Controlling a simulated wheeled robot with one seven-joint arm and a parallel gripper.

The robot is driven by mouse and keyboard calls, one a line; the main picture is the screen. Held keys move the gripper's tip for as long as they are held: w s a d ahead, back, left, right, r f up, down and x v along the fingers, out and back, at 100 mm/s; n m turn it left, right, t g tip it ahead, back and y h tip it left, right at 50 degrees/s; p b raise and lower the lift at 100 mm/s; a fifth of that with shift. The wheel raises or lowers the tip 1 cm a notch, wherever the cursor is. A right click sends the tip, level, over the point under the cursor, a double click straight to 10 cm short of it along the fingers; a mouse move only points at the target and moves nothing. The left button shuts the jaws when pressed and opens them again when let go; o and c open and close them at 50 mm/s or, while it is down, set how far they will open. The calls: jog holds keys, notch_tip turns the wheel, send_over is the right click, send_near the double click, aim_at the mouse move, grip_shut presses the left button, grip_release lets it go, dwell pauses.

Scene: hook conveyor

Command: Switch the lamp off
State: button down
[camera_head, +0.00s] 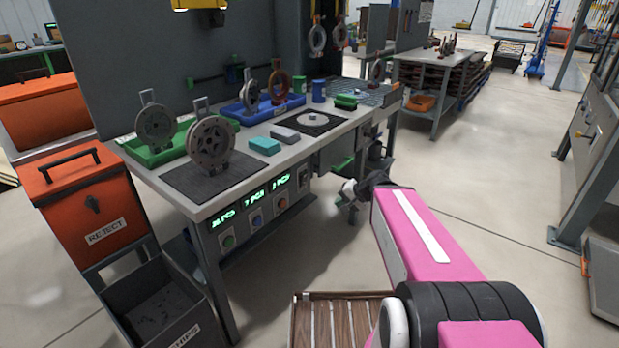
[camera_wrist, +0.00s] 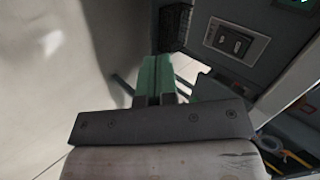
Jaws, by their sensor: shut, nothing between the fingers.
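The lamp (camera_head: 200,4) shows at the top edge of the head view, with a yellow rim and a bright, lit underside. In the wrist view a dark rocker switch (camera_wrist: 235,43) sits in a light plate on a grey panel, upper right. I cannot tell from the frames whether it belongs to the lamp. My gripper (camera_wrist: 167,60) has green fingers, shut together and empty, to the left of and apart from the switch plate. In the head view my gripper is small and partly hidden beside the bench's right end.
The workbench (camera_head: 230,184) holds metal discs, a green tray (camera_head: 160,152), a blue tray (camera_head: 262,115) and small boxes. Its front has lit displays and buttons (camera_head: 256,221). An orange reject bin (camera_head: 95,205) stands left. A wooden slatted crate (camera_head: 333,328) lies on the floor. Open floor extends right.

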jog(key=w+r+m+t+y, duration=0.2)
jog(key=w+r+m+t, duration=0.1)
jog(key=r, duration=0.3)
jog(key=shift+w+a+r+y, duration=0.25)
jog(key=shift+w+y, duration=0.05)
send_near(304, 176)
notch_tip(304, 176, down, 4)
jog(key=w+a, duration=0.2)
jog(key=shift+w+a+r, duration=0.15)
jog(key=shift+w+a, duration=0.25)
jog(key=shift+a, duration=0.2)
jog(key=shift+w+a+r, duration=0.15)
jog(key=shift+w+a, duration=0.25)
jog(key=shift+a, duration=0.2)
jog(key=shift+w+a+r, duration=0.1)
jog(key=shift+w+a, duration=0.1)
jog(key=shift+a, duration=0.15)
